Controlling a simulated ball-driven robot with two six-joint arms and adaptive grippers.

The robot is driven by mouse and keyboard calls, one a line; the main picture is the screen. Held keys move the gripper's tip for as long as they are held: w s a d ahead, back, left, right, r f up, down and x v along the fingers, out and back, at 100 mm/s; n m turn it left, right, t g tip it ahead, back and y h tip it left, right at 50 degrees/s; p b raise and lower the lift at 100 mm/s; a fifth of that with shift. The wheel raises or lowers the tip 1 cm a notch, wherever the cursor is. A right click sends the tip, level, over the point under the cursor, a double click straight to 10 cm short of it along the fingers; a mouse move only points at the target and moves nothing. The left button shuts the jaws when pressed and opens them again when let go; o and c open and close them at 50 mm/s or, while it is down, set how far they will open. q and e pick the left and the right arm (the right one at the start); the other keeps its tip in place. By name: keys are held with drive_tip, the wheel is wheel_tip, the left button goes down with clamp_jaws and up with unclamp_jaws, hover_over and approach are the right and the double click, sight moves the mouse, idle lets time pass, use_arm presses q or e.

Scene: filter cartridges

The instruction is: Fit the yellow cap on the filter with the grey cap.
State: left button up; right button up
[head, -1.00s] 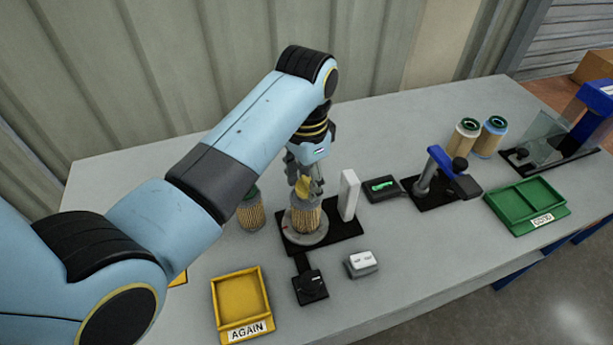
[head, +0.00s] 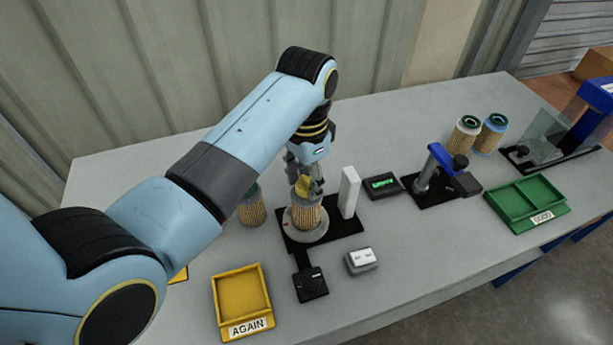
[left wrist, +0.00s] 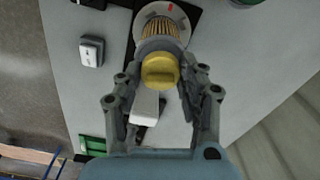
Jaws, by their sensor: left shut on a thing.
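My left gripper (head: 305,184) is shut on the yellow cap (head: 303,187), low over the filter (head: 306,213). The filter stands upright on a round grey plate (head: 292,233) on a black base. The left wrist view shows the yellow cap (left wrist: 160,69) between the fingers (left wrist: 160,85), overlapping the filter's grey cap (left wrist: 158,45). Pleats of the filter (left wrist: 163,27) show beyond it. The fingers and yellow cap hide much of the grey cap, and I cannot tell whether the two caps touch. My right gripper is not in view.
Another filter (head: 251,210) stands close left, partly behind my arm. A white upright block (head: 349,192) stands just right of the plate. A small display (head: 381,186), a blue-topped fixture (head: 447,170), the green tray (head: 497,204) and the yellow AGAIN tray (head: 217,300) stand around.

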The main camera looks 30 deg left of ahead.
use_arm(q)
drive_tip(key=shift+f, duration=0.4)
idle(0.4)
drive_tip(key=o, duration=0.8)
drive_tip(key=shift+o, duration=0.6)
drive_tip(key=o, duration=0.3)
drive_tip(key=shift+r, duration=0.15)
drive_tip(key=shift+r, duration=0.9)
